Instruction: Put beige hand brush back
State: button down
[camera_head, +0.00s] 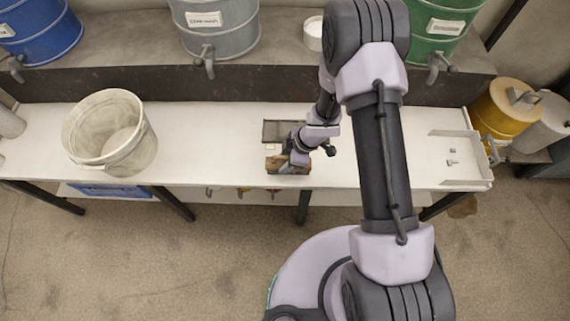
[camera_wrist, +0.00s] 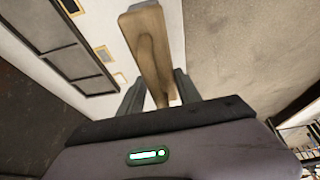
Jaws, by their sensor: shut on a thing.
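The hand brush shows as a beige-brown wooden piece (camera_wrist: 150,45) in the wrist view. My gripper (camera_wrist: 158,92) is shut on it, with one finger on either side of its narrow near end. The brush extends away from the gripper; no bristles can be made out. In the head view, my gripper (camera_head: 298,158) is over the front edge of the white table, and a brown part of the brush (camera_head: 274,163) shows at its left. The rest of the brush is mostly hidden by the gripper there.
A whitish bucket (camera_head: 142,154) is at left on the white table (camera_head: 210,120). A shallow white tray (camera_head: 462,180) with small pieces is at right. Blue (camera_head: 42,32), grey (camera_head: 232,35) and green (camera_head: 432,20) drums stand behind.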

notch_tip(320, 180, down, 3)
jog(key=shift+r+b, duration=0.2)
jog(key=shift+b, duration=0.2)
jog(key=shift+r+p, duration=0.3)
jog(key=c, duration=0.8)
grip_release()
jog(key=shift+f, duration=0.15)
